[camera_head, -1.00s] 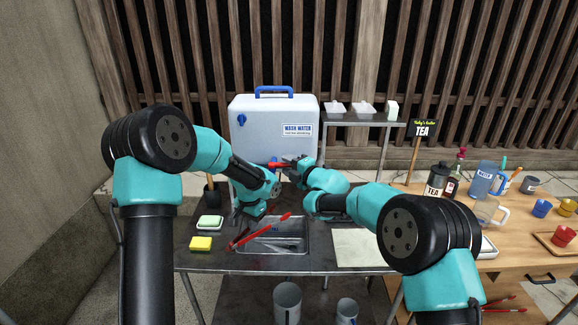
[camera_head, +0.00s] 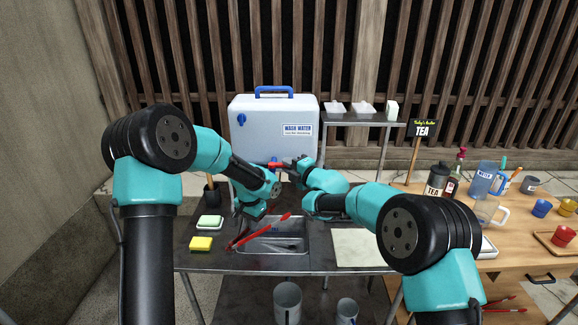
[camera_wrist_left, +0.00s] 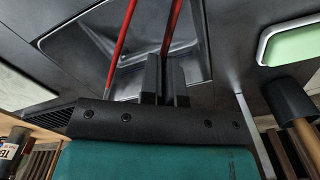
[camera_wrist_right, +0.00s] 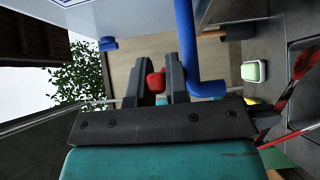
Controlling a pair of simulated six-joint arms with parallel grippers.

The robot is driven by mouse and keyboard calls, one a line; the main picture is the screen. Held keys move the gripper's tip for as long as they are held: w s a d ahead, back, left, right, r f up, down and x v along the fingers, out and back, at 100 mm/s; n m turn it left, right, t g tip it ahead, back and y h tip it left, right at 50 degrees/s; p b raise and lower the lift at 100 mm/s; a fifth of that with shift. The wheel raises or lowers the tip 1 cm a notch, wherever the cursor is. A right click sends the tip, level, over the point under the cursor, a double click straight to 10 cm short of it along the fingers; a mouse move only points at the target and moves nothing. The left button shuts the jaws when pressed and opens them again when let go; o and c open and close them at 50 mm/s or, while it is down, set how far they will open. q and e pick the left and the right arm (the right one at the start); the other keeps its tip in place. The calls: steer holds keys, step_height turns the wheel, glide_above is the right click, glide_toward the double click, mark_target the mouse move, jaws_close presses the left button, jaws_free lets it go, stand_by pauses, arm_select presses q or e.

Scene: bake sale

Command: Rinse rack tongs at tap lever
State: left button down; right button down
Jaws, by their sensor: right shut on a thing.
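The red rack tongs (camera_head: 264,229) slant over the metal basin (camera_head: 270,247), two red arms apart. In the left wrist view one red tong arm (camera_wrist_left: 171,28) runs into my left gripper (camera_wrist_left: 163,62), whose fingers are close together on it. In the head view my left gripper (camera_head: 240,215) is at the basin's left back edge. My right gripper (camera_wrist_right: 157,75) is shut on a small red tap lever (camera_wrist_right: 156,83), beside the blue spout (camera_wrist_right: 189,50). The lever (camera_head: 276,166) shows low on the front of the white wash-water container (camera_head: 262,125). No water stream is visible.
A yellow sponge (camera_head: 201,243) and a green-topped dish (camera_head: 209,222) lie left of the basin. A pale mat (camera_head: 355,248) lies right of it. The tea table (camera_head: 520,235) at right is crowded.

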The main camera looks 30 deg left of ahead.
steer(key=shift+s+r+m+t, duration=0.15)
steer(key=shift+m+t, duration=0.15)
steer(key=shift+t, duration=0.2)
steer(key=shift+s+d+m+t+h, duration=0.1)
steer(key=shift+s+m+t+h, duration=0.2)
steer(key=shift+m+t+h, duration=0.45)
steer(key=shift+s+d+m+t+h, duration=0.1)
steer(key=shift+s+m+t+h, duration=0.3)
steer(key=shift+t, duration=0.55)
steer(key=shift+w, duration=0.1)
steer(key=c, duration=1.1)
jaws_free()
steer(key=v, duration=1.2)
